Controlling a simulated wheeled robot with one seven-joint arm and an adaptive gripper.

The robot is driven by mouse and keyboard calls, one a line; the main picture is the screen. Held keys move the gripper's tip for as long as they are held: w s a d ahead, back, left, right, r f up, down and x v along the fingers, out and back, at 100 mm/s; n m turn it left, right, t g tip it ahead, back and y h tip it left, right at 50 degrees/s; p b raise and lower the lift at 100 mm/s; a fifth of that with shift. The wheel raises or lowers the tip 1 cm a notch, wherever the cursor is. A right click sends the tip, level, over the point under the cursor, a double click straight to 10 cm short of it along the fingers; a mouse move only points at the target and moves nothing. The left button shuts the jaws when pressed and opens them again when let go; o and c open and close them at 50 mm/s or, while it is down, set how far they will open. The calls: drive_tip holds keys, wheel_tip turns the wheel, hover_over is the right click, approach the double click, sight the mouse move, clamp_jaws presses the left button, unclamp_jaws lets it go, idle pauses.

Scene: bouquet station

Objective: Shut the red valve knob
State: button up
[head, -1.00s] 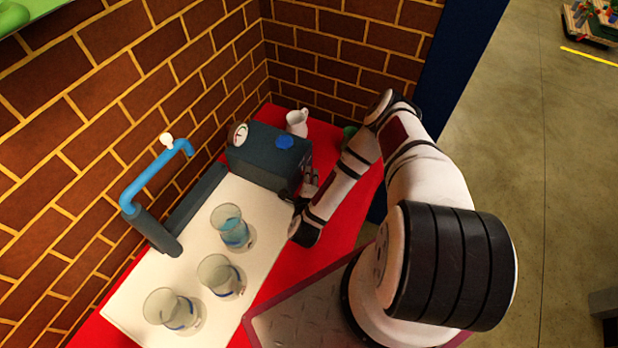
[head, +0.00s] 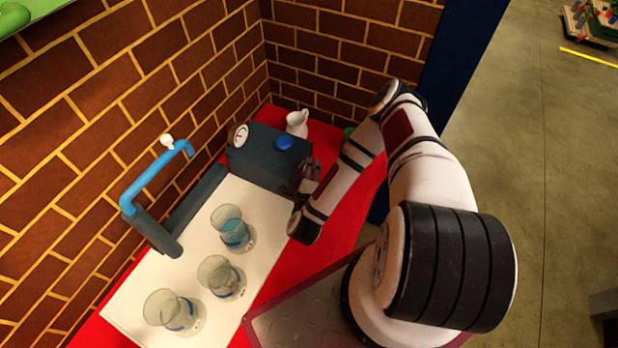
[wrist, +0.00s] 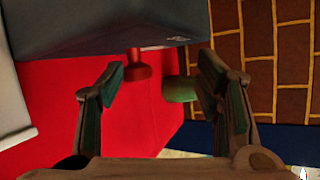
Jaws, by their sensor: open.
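The red valve knob (wrist: 136,66) sticks out from the side of a dark grey box (wrist: 110,22) in the wrist view. The same box (head: 262,160) stands at the back of the table in the head view, with a round gauge and a blue button. The knob is not visible in the head view. My gripper (wrist: 160,74) is open and empty, its two fingers apart. The knob shows between the fingers, nearer the left one, with no clear contact. In the head view my gripper (head: 308,178) is close to the box's right side.
A white jug (head: 297,123) stands behind the box. A green object (wrist: 180,89) shows beside the right finger. Several glasses (head: 231,232) stand on the white board (head: 268,215), near a blue pipe (head: 150,180). Brick walls close off the back and left.

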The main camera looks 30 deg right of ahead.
wheel_tip(320, 180, up, 7)
drive_tip(key=shift+w+d, duration=0.2)
drive_tip(key=shift+d, duration=0.05)
drive_tip(key=w+d+f+m+g+y+b, duration=0.1)
drive_tip(key=d+f+g+y+b, duration=0.1)
drive_tip(key=d, duration=0.3)
drive_tip(key=w+d+f+g+y+b, duration=0.1)
drive_tip(key=w+d+f+y+b, duration=0.1)
drive_tip(key=d+f+y+b, duration=0.15)
drive_tip(key=s+a+r+y+b, duration=0.2)
drive_tip(key=s+r+y+b, duration=0.35)
drive_tip(key=s, duration=0.55)
drive_tip(key=shift+g+y, duration=0.5)
drive_tip(key=shift+y, duration=0.2)
drive_tip(key=x, duration=1.3)
drive_tip(key=shift+w+d+f, duration=0.1)
drive_tip(key=shift+w, duration=0.15)
